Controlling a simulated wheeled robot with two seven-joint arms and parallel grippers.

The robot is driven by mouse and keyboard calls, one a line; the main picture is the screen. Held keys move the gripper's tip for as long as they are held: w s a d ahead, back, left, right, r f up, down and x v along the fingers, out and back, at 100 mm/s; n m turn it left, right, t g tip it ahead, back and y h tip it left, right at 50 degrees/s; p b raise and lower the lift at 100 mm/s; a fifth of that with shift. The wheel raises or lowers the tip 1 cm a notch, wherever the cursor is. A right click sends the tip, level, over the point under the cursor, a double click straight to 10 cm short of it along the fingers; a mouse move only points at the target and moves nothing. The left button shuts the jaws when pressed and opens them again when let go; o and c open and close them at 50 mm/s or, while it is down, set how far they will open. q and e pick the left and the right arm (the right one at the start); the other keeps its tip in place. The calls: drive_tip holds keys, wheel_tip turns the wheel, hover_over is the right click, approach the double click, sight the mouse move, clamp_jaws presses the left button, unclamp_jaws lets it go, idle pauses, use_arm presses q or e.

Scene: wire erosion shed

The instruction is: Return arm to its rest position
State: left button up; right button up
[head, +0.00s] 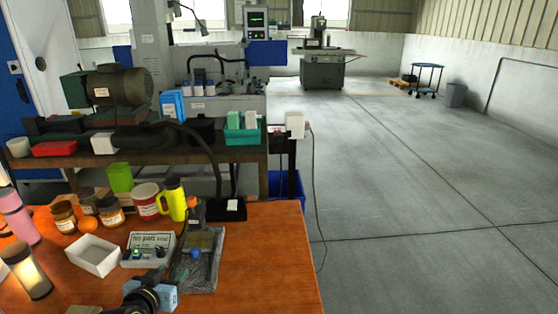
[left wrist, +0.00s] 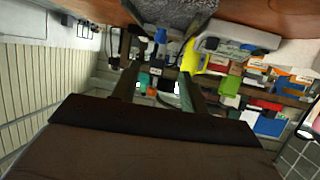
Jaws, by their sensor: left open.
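My left gripper (head: 148,297) is low in the head view, at the front of the orange workbench (head: 262,262), dark and partly cut off by the lower edge. It is just left of and nearer than a grey slab (head: 207,283) that carries a fixture with a blue knob (head: 196,253). In the left wrist view, which is upside down, the two dark fingers of the left gripper (left wrist: 157,78) stand apart with nothing held between them. The slab (left wrist: 172,10) and blue knob (left wrist: 161,36) show beyond them. My right gripper is not in view.
A control box (head: 148,250), white open tray (head: 94,255), yellow bottle (head: 174,199), red-and-white mug (head: 146,201) and several jars crowd the bench's left and back. A pink bottle (head: 18,216) stands far left. The bench's right side is clear, with open floor (head: 430,210) beyond.

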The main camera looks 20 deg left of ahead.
use_arm(q)
drive_tip(key=s+d+f+m+g+h, duration=0.1)
drive_tip(key=s+d, duration=0.2)
drive_tip(key=s+d+f+m+g, duration=0.1)
drive_tip(key=s+d+g, duration=0.1)
drive_tip(key=s+d, duration=0.2)
drive_tip(key=s+d+f+m+g+h, duration=0.1)
drive_tip(key=s+d+g, duration=0.1)
drive_tip(key=s+d, duration=0.1)
drive_tip(key=shift+s+d+f+h, duration=0.15)
drive_tip(key=shift+d+h, duration=0.15)
drive_tip(key=shift+d, duration=0.2)
drive_tip(key=s+d+g, duration=0.2)
drive_tip(key=s+d, duration=0.1)
drive_tip(key=s, duration=0.4)
drive_tip(key=s+d+g, duration=0.3)
drive_tip(key=s, duration=0.3)
wheel_tip(320, 180, down, 23)
drive_tip(key=s+m+g, duration=0.1)
drive_tip(key=s+a+f+g, duration=0.1)
drive_tip(key=s+a+f, duration=0.2)
drive_tip(key=s+f, duration=1.3)
drive_tip(key=shift+s+a, duration=0.2)
drive_tip(key=shift+s, duration=0.35)
